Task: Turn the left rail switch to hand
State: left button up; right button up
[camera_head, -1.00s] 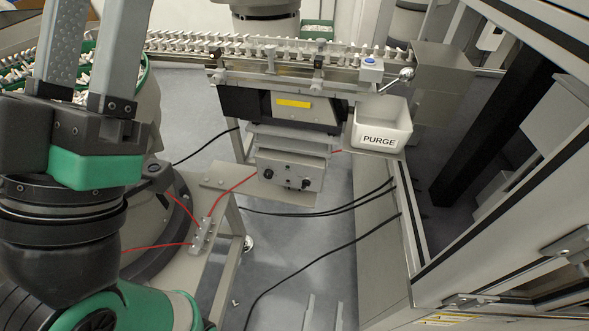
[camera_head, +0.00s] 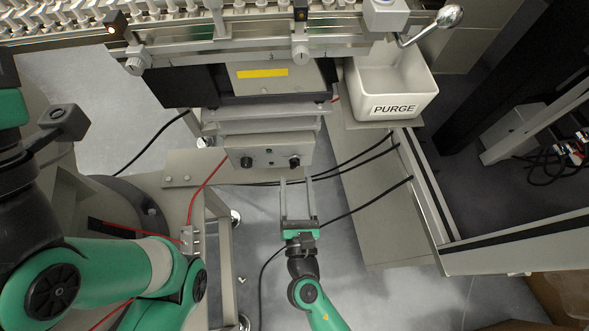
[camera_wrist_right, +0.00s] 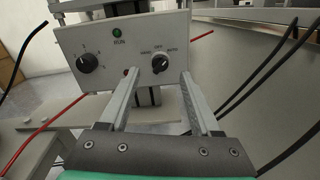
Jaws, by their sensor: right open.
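A grey control box (camera_head: 268,156) hangs below the rail. It has two black knobs. The right knob (camera_head: 294,162), in the right wrist view (camera_wrist_right: 160,64), has HAND, OFF and AUTO marked around it; its pointer seems to lean up-right toward AUTO. The left knob (camera_head: 246,162) has a numbered scale in the wrist view (camera_wrist_right: 88,63). My right gripper (camera_head: 296,181) is open and empty in front of the box, its fingers pointing at the right knob; in the wrist view (camera_wrist_right: 159,74) the fingertips flank it.
The rail (camera_head: 230,50) with white parts runs above the box. A white PURGE bin (camera_head: 393,95) stands at the right. Black cables (camera_head: 350,165) pass right of the box, and a red cable (camera_head: 208,190) runs to its left.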

aim_at(295, 168)
jog(key=w+b, duration=0.1)
jog(key=w, duration=0.3)
jog(key=shift+w+a, duration=0.15)
jog(key=shift+w, duration=0.2)
jog(key=shift+s, duration=0.1)
jog(key=shift+c, duration=0.2)
grip_shut()
